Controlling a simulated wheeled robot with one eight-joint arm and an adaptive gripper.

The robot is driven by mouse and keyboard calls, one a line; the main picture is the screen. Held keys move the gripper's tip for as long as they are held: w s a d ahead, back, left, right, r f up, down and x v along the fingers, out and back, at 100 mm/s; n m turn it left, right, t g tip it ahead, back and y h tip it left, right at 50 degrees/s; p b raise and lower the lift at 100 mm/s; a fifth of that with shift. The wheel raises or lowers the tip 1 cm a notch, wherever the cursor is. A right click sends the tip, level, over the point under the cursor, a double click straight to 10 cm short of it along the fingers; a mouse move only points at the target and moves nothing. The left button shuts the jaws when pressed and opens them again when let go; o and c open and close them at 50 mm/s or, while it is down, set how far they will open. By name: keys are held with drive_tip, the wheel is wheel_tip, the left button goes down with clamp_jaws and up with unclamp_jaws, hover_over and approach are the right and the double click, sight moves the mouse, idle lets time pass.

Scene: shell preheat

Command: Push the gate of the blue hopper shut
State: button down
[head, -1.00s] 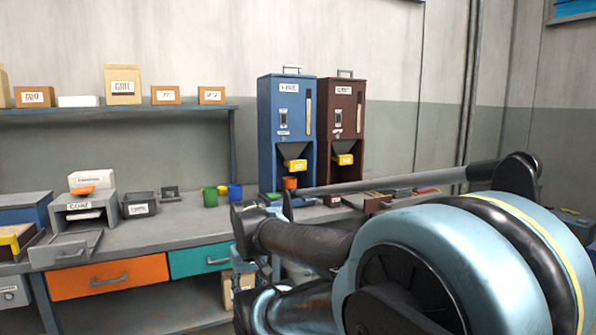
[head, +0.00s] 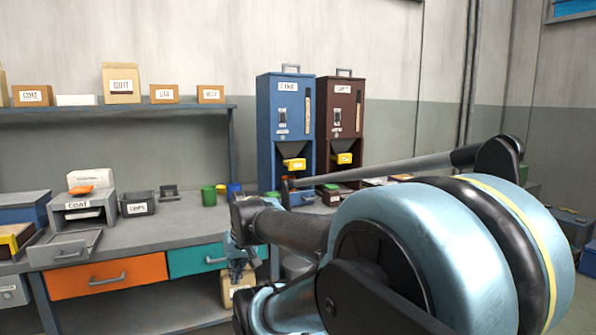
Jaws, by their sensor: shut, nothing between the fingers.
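The blue hopper (head: 279,105) stands upright at the back of the workbench, left of a dark red hopper. Its yellow gate (head: 294,164) shows below the dark funnel; how far it is open is too small to tell. My gripper (head: 238,274) hangs low in front of the bench, by the teal drawer, below and left of the gate and well apart from it. It is shut and empty, and small and partly hidden by my arm. My arm covers the area below and right of the blue hopper.
The dark red hopper (head: 340,105) has its own yellow gate (head: 344,158). A green cup (head: 208,195) and a blue cup (head: 234,190) stand left of the blue hopper. A dark bin (head: 138,204) and a grey box with an open drawer (head: 65,248) are further left.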

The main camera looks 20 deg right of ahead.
drive_tip(key=w+a+r+m+t+y, duration=0.2)
drive_tip(key=w+r+t, duration=0.3)
drive_tip(key=w, duration=0.7)
drive_tip(key=w+d+r+m+t+h, duration=0.1)
drive_tip(key=w+d+r+m+t, duration=0.3)
drive_tip(key=w+r, duration=0.5)
drive_tip(key=w+d+r+m+t+h, duration=0.1)
drive_tip(key=w+d+r+m+t, duration=0.4)
drive_tip(key=w, duration=0.6)
drive_tip(key=w+d+r+m+h, duration=0.2)
drive_tip(key=w+d+m+h, duration=0.1)
drive_tip(key=d, duration=0.3)
drive_tip(key=w+d+r+m+h, duration=0.2)
drive_tip(key=w+d+m+h, duration=0.1)
drive_tip(key=d, duration=0.4)
drive_tip(key=m+g+h, duration=0.5)
drive_tip(key=m+h, duration=0.3)
drive_tip(key=m, duration=0.2)
approach(303, 165)
drive_tip(key=w+d, duration=0.2)
drive_tip(key=d, duration=0.1)
drive_tip(key=shift+w+r, duration=0.1)
drive_tip(key=shift+w, duration=0.5)
